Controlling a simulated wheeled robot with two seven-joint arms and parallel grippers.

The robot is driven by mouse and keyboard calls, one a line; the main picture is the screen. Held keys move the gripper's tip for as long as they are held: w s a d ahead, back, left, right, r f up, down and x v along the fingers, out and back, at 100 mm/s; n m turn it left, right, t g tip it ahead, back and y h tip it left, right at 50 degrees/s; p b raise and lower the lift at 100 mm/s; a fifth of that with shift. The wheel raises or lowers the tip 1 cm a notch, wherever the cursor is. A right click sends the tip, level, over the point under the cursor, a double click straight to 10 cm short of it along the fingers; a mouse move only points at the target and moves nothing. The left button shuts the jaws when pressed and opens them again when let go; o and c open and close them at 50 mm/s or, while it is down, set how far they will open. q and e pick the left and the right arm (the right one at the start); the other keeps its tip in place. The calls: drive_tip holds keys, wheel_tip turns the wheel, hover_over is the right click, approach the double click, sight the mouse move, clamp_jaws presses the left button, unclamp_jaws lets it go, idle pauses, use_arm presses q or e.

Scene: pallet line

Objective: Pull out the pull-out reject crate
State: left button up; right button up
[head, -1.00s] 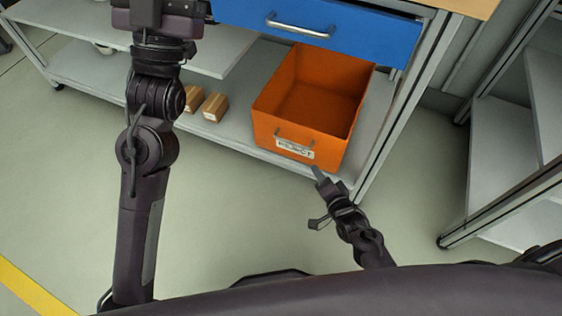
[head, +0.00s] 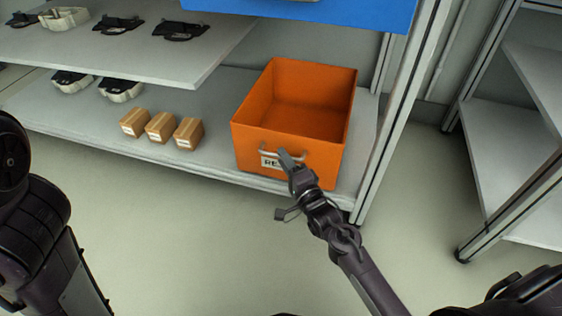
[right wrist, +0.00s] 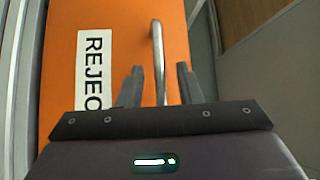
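The orange reject crate (head: 325,158) stands on the lower shelf at its right end, empty as far as I see. Its front has a metal bar handle and a white label, which reads "REJEC" in the right wrist view (right wrist: 95,70). My right gripper (head: 288,156) is at the crate's front, at the handle. In the right wrist view the gripper (right wrist: 160,85) is open, and the handle (right wrist: 158,60) lies between its two fingers, with gaps beside it. My left arm is at the left edge of the head view; its gripper is out of the picture.
Several small cardboard boxes (head: 160,127) stand on the lower shelf (head: 85,122) left of the crate. Black and pale parts lie on the shelves behind. A blue drawer (head: 340,14) is above the crate. A rack post (head: 392,120) stands close on the right. The floor in front is clear.

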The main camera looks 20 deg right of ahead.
drive_tip(key=shift+b+x, duration=0.3)
drive_tip(key=shift+x, duration=0.65)
drive_tip(key=shift+c, duration=0.4)
drive_tip(key=shift+f, duration=0.1)
clamp_jaws()
